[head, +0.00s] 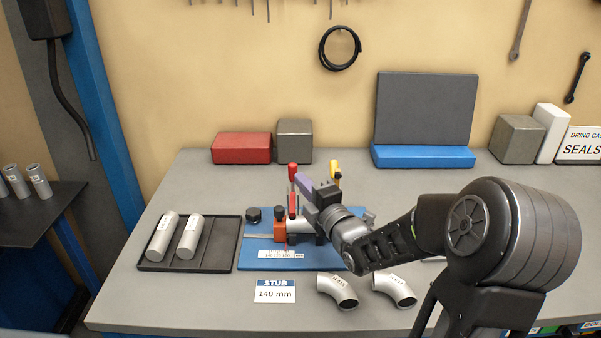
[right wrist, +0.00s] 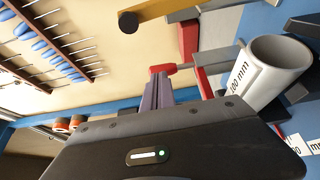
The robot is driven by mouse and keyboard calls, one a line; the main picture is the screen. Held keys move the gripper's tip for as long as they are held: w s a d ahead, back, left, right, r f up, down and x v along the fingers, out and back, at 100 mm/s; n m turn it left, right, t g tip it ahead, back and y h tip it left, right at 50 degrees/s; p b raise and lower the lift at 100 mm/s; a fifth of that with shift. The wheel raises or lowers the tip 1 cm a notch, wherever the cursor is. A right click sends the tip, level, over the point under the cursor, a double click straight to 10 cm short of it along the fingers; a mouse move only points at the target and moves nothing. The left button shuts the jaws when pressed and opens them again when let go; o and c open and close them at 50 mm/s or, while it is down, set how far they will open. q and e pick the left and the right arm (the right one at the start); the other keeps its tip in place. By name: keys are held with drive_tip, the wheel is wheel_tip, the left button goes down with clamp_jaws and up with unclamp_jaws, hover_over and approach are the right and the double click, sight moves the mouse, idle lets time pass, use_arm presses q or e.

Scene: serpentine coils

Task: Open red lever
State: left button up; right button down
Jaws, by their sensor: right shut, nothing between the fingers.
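The red lever (head: 292,173) stands upright on the clamp fixture on the blue plate. In the right wrist view, its red end (right wrist: 162,69) shows just beyond my fingertips. My right gripper (head: 301,184) reaches in from the right with its purple fingers close beside the lever. The fingers are shut with nothing between them; whether they touch the lever, I cannot tell. The purple fingers show in the right wrist view (right wrist: 157,92) too. A grey pipe (right wrist: 268,70) lies in the fixture, partly hidden in the head view by my gripper. My left gripper is not in view.
A yellow lever (head: 336,171) stands right of the red one. The blue plate (head: 256,262) lies beside a black tray (head: 222,262) with two tubes (head: 163,235). Two pipe elbows (head: 338,291) and a STUB sign (head: 275,290) lie in front. Boxes line the back.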

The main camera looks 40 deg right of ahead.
drive_tip(key=shift+w+d, duration=0.15)
drive_tip(key=shift+w, duration=0.65)
drive_tip(key=shift+r+p, duration=0.15)
drive_tip(key=shift+p, duration=0.15)
drive_tip(key=shift+w+d+g, duration=0.15)
drive_tip(key=shift+g, duration=0.15)
drive_tip(key=shift+r+p, duration=0.1)
drive_tip(key=shift+p, duration=0.2)
drive_tip(key=w+d+m+g+y, duration=0.1)
drive_tip(key=w+d+g, duration=0.2)
drive_tip(key=w, duration=0.2)
drive_tip(key=shift+d+m+p, duration=0.3)
drive_tip(key=shift+d+p, duration=0.05)
drive_tip(key=shift+p, duration=0.1)
drive_tip(key=shift+r, duration=0.1)
